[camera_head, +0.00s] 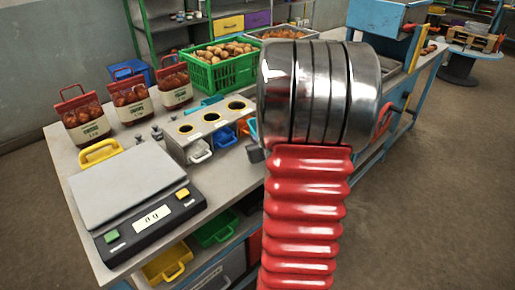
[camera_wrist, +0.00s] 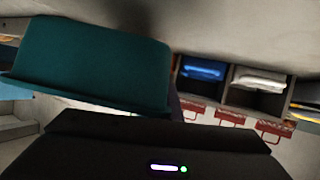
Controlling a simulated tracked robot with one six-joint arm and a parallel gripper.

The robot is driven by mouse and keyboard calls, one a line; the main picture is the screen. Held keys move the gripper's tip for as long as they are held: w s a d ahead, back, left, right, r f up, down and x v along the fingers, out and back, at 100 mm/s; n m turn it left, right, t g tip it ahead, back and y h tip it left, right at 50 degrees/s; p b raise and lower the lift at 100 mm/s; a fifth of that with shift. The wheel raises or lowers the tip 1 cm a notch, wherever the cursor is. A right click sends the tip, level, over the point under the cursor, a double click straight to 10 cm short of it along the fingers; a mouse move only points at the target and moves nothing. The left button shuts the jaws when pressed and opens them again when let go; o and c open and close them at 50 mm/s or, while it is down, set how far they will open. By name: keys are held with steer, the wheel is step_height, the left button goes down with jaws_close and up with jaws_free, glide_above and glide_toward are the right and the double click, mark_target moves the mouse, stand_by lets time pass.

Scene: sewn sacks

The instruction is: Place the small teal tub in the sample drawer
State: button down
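The teal tub (camera_wrist: 90,65) looms large and close in the upper left of the wrist view, tilted, just beyond the black housing of my gripper. My fingertips do not show, so I cannot tell whether they are on it. In the head view my red and metal arm hides my gripper. A small teal shape (camera_head: 212,100) shows on the bench in front of the green crate there; I cannot tell whether it is the tub. No drawer can be made out for certain as the sample drawer.
The bench holds a scale (camera_head: 135,190), red-topped sacks (camera_head: 130,98), a green crate (camera_head: 220,68) of brown produce and a holed rack (camera_head: 205,125) with small coloured scoops. Yellow (camera_head: 167,264) and green (camera_head: 215,229) bins sit below.

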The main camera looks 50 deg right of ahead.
steer(key=shift+f, duration=2)
steer(key=c, duration=2)
jaws_free()
steer(key=shift+f, duration=0.1)
